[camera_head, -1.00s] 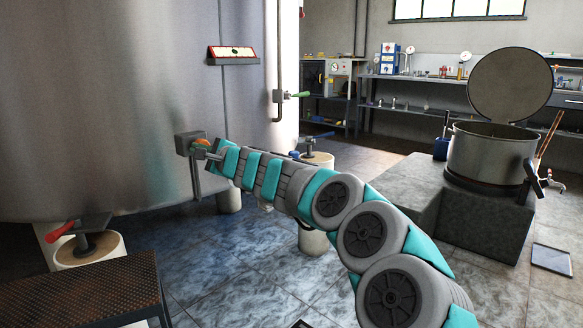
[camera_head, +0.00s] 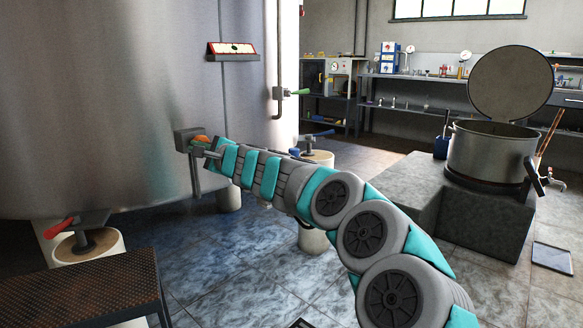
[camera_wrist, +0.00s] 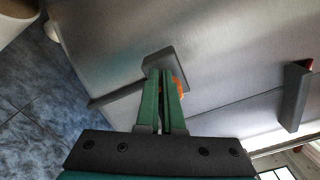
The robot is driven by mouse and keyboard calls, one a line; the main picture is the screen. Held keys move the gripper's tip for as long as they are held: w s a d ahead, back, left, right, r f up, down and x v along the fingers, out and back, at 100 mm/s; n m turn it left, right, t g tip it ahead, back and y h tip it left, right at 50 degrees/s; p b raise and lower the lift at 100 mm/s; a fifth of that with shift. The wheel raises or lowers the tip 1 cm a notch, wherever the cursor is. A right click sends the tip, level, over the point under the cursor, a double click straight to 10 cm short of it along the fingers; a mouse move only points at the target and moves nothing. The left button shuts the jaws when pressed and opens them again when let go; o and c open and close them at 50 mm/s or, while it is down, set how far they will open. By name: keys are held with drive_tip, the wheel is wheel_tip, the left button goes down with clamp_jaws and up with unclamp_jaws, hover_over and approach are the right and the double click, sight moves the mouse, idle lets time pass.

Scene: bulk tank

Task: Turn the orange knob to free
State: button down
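The orange knob (camera_head: 201,139) sits on a grey block (camera_head: 184,141) on the side of the big steel tank (camera_head: 110,110). My gripper (camera_head: 204,151) reaches it from the right, with its fingers at the knob. In the wrist view my gripper's (camera_wrist: 162,82) two green fingers are close together, with a narrow gap, at the knob. Part of the orange knob (camera_wrist: 181,88) shows beside the right finger; the fingers hide the rest. The fingers look shut on its middle part, though the contact itself is hidden.
A red-handled valve (camera_head: 60,228) and a dark perforated step (camera_head: 80,285) stand at lower left. A lidded pot (camera_head: 490,155) stands on a stone block at right. The tiled floor between is mostly clear.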

drive_tip(key=shift+s, duration=0.15)
drive_tip(key=b+v, duration=0.2)
drive_tip(key=v, duration=0.4)
drive_tip(key=shift+s+a+b, duration=0.1)
drive_tip(key=shift+a+b, duration=0.1)
drive_tip(key=shift+b, duration=0.15)
drive_tip(key=d+r+p, duration=0.1)
drive_tip(key=p, duration=0.2)
drive_tip(key=r+p, duration=0.1)
drive_tip(key=p, duration=0.3)
drive_tip(key=shift+w+d+r, duration=0.35)
drive_tip(key=shift+d+r, duration=0.05)
drive_tip(key=p+x, duration=0.1)
drive_tip(key=x, duration=0.1)
drive_tip(key=p+x, duration=0.1)
drive_tip(key=x, duration=0.2)
drive_tip(key=shift+w+a+f+p, duration=0.2)
drive_tip(key=shift+p, duration=0.1)
drive_tip(key=shift+w+a+r, duration=0.1)
drive_tip(key=shift+w+a, duration=0.35)
